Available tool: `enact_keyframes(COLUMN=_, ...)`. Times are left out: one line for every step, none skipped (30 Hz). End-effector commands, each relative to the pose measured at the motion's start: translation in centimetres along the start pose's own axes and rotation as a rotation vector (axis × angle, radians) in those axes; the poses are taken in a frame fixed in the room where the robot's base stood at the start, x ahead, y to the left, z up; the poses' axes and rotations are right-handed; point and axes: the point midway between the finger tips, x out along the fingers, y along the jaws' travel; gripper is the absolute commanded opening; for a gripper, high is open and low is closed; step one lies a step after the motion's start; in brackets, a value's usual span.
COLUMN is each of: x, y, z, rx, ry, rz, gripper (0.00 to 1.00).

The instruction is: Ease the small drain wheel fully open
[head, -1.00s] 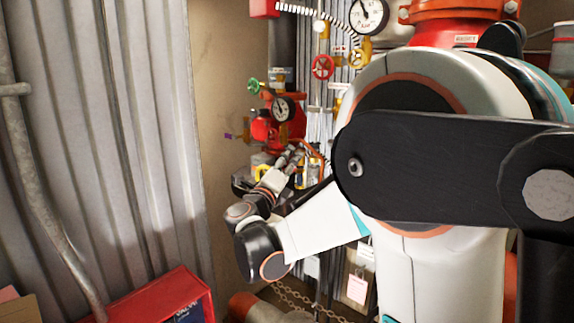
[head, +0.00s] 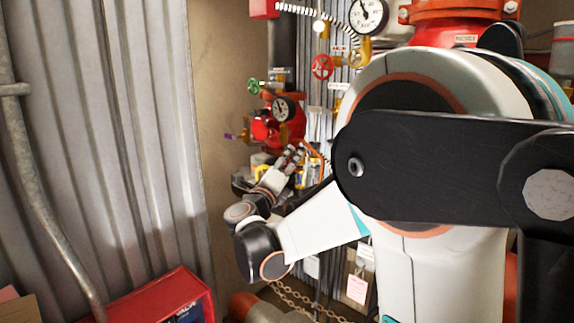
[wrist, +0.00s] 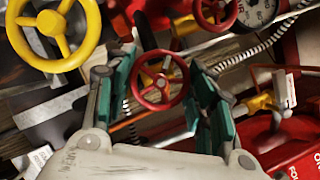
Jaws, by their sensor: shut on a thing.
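A small red handwheel (wrist: 161,81), most likely the drain wheel, sits between the fingers of my gripper (wrist: 163,70) in the wrist view. My gripper is shut on it, with a teal-padded finger at each side of the rim. A yellowish stem shows behind the spokes. In the head view my gripper (head: 293,157) reaches in among the valves below a dial gauge (head: 283,108). The small wheel cannot be made out there. How far it is turned cannot be told.
A larger yellow wheel (wrist: 53,24) stands at upper left in the wrist view, and another red wheel (wrist: 215,10) is close above. A corrugated wall (head: 100,120) and red case (head: 175,297) fill the left.

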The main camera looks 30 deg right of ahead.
Motion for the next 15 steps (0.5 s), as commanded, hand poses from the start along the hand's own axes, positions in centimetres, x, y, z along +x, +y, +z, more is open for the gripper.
enact_keyframes(x=0.03, y=-0.01, z=0.05, rx=0.0, ry=-0.001, rz=0.0, gripper=0.26)
enact_keyframes(x=0.03, y=-0.01, z=0.05, rx=0.0, ry=-0.001, rz=0.0, gripper=0.26)
enact_keyframes(x=0.03, y=-0.01, z=0.05, rx=0.0, ry=-0.001, rz=0.0, gripper=0.26)
enact_keyframes(x=0.03, y=-0.01, z=0.06, rx=0.0, ry=-0.001, rz=0.0, gripper=0.26)
enact_keyframes(x=0.03, y=-0.01, z=0.06, rx=0.0, ry=-0.001, rz=0.0, gripper=0.26)
enact_keyframes(x=0.04, y=-0.01, z=0.05, rx=-0.001, ry=-0.001, rz=0.0, gripper=0.26)
enact_keyframes(x=0.04, y=-0.01, z=0.05, rx=-0.001, ry=-0.001, rz=0.0, gripper=0.26)
enact_keyframes(x=0.04, y=-0.01, z=0.06, rx=-0.001, ry=-0.001, rz=0.0, gripper=0.54)
enact_keyframes(x=0.03, y=-0.01, z=0.06, rx=-0.001, ry=-0.001, rz=0.0, gripper=0.63)
enact_keyframes(x=0.03, y=-0.01, z=0.05, rx=-0.001, ry=-0.001, rz=0.0, gripper=0.7)
enact_keyframes(x=0.03, y=-0.01, z=0.05, rx=-0.001, ry=-0.001, rz=0.0, gripper=0.71)
enact_keyframes(x=0.03, y=-0.01, z=0.04, rx=0.0, ry=-0.001, rz=0.0, gripper=0.71)
enact_keyframes(x=0.03, y=-0.01, z=0.04, rx=0.0, ry=-0.001, rz=0.0, gripper=0.71)
enact_keyframes(x=0.02, y=-0.01, z=0.04, rx=0.0, ry=0.0, rz=0.0, gripper=0.71)
enact_keyframes(x=0.02, y=-0.01, z=0.03, rx=0.0, ry=0.0, rz=0.0, gripper=0.71)
